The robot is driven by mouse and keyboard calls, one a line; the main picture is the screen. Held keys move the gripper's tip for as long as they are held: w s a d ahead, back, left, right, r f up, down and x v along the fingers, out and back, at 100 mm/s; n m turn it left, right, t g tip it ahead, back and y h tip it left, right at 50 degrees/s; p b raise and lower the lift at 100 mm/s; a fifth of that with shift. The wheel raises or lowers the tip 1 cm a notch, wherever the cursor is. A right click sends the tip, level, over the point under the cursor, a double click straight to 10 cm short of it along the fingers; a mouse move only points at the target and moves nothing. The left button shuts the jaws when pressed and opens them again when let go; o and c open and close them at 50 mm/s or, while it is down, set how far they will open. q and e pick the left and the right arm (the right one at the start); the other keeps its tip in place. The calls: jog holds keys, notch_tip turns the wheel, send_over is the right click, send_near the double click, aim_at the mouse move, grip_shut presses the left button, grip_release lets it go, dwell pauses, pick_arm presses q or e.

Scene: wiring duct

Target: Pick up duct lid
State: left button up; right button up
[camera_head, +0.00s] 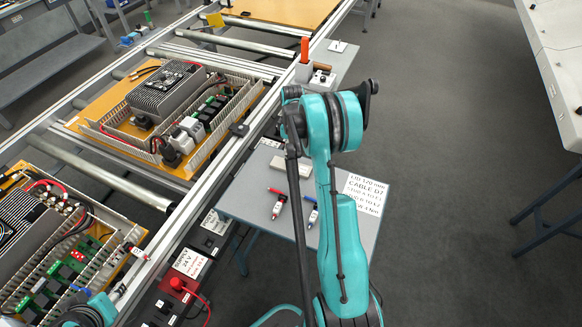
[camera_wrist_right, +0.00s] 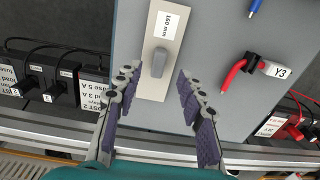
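The duct lid (camera_wrist_right: 155,25) is a flat cream strip labelled "160 mm" with a grey grip block (camera_wrist_right: 159,62). It lies on a grey table top. In the head view a pale piece beside my right arm (camera_head: 291,164) appears to be this lid, partly hidden by the arm. My right gripper (camera_wrist_right: 157,73) is open, its two purple-padded fingers on either side of the grip block with gaps to both. Its height above the lid is hard to judge. A teal part of my left arm shows at the bottom left of the head view; its gripper is not visible.
The grey table (camera_head: 245,190) also holds a red wire labelled Y3 (camera_wrist_right: 233,75), a blue wire (camera_head: 312,212) and a printed sign (camera_head: 364,194). A rail frame (camera_head: 215,147) with boards of electronics runs along its left. Black labelled boxes (camera_wrist_right: 60,85) lie near the table edge.

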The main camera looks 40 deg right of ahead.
notch_tip(320, 180, down, 4)
jog(key=shift+f+b, duration=0.1)
jog(key=shift+b, duration=0.9)
jog(key=shift+f, duration=0.35)
jog(key=shift+r, duration=0.15)
jog(key=shift+c, duration=0.9)
grip_shut()
